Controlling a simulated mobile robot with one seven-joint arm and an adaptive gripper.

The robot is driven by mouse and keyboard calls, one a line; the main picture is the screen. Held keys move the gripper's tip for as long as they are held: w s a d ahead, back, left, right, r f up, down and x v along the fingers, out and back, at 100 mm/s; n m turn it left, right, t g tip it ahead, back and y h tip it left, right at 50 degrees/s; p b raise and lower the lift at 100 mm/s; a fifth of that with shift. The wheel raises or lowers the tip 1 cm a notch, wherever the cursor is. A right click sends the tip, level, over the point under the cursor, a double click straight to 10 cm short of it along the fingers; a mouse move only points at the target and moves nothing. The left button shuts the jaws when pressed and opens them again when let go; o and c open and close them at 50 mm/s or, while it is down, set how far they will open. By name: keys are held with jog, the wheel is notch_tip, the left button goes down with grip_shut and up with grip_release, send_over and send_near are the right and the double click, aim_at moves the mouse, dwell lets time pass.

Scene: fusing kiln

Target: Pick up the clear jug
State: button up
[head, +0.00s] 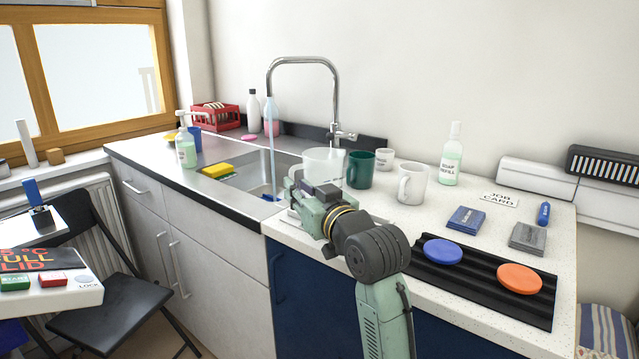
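The clear jug (323,163) stands on the white speckled counter beside the sink's right edge. It is translucent, and its lower part is hidden behind my gripper and arm. My gripper (294,187) is in front of and just left of the jug, at about the height of its lower body. The fingers are small and partly hidden, so I cannot tell whether they are open, shut or touching the jug.
A dark green mug (360,170), a white mug (412,184) and a small white cup (384,159) stand right of the jug. Water runs from the tap (336,100) into the sink (255,172). A black ribbed tray (470,290) holds blue and orange discs at the front right.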

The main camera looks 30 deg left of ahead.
jog(key=p+x, duration=0.1)
jog(key=x, duration=0.3)
jog(key=shift+w+a+f, duration=0.1)
jog(key=shift+w+a, duration=0.1)
jog(key=shift+w, duration=0.05)
jog(key=shift+c, duration=0.6)
grip_shut()
